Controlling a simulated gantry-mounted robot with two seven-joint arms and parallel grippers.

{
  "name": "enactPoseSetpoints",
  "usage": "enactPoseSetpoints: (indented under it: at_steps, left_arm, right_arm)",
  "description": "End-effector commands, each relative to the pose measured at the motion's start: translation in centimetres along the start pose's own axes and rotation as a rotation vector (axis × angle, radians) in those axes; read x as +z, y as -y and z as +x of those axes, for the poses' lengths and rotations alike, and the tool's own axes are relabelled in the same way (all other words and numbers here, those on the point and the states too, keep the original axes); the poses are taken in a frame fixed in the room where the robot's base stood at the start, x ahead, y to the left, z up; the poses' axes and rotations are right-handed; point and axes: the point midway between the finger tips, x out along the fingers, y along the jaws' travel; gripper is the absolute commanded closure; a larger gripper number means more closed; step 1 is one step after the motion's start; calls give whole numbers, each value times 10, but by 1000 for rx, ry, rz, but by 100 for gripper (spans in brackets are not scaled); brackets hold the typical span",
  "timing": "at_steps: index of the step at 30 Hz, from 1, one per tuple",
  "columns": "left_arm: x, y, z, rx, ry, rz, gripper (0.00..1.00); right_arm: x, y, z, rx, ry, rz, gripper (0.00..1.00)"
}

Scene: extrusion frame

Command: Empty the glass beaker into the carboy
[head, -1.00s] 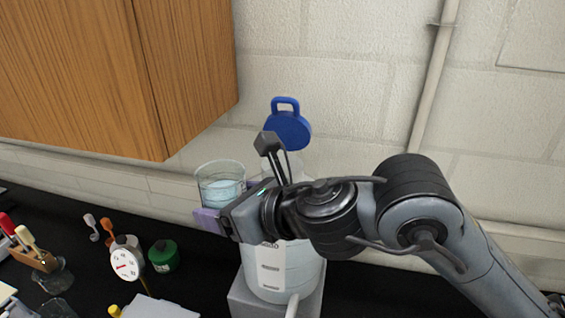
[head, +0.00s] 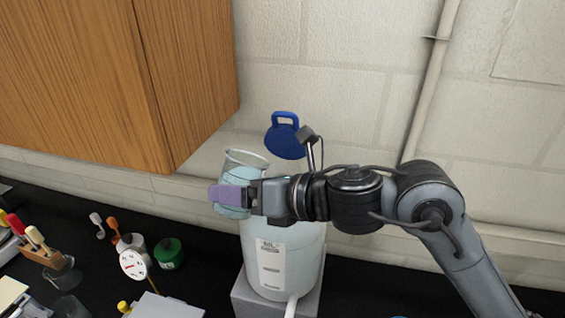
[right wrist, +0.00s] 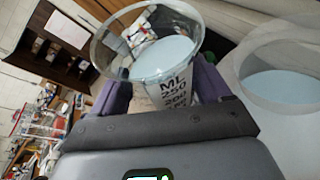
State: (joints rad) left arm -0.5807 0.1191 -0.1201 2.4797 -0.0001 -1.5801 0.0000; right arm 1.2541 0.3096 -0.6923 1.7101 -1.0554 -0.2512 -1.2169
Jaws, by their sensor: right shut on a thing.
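My right gripper (head: 232,194) is shut on the glass beaker (head: 243,160) and holds it above and in front of the carboy (head: 285,262), at its left. The beaker is clear, with pale blue liquid in it, and leans a little to the right. In the right wrist view, the beaker (right wrist: 150,85) sits between the purple fingers, with its ML marks showing. The carboy's open round mouth (right wrist: 285,60) is to its right, with pale blue inside. The carboy's blue lid (head: 286,138) stands tilted back behind it. The arm hides the carboy's top in the head view. My left gripper is not in view.
The carboy stands on a grey block (head: 255,305). On the black bench at the left are a green jar (head: 168,254), a round dial (head: 133,264) and a wooden holder with brushes (head: 42,250). A wooden cabinet (head: 130,80) hangs at the upper left.

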Motion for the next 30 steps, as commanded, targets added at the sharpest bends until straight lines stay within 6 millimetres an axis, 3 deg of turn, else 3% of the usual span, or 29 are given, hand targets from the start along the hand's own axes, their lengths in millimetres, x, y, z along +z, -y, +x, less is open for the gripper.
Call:
enactPoseSetpoints:
  at_steps: [3, 11, 30]
  left_arm:
    - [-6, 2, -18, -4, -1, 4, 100]
    - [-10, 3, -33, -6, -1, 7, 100]
    - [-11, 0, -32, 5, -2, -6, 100]
  right_arm:
    - [17, -4, -6, 31, 11, 72, 56]
    - [33, -3, -13, 73, 25, 175, 56]
    - [27, 1, -12, 118, 40, 280, 56]
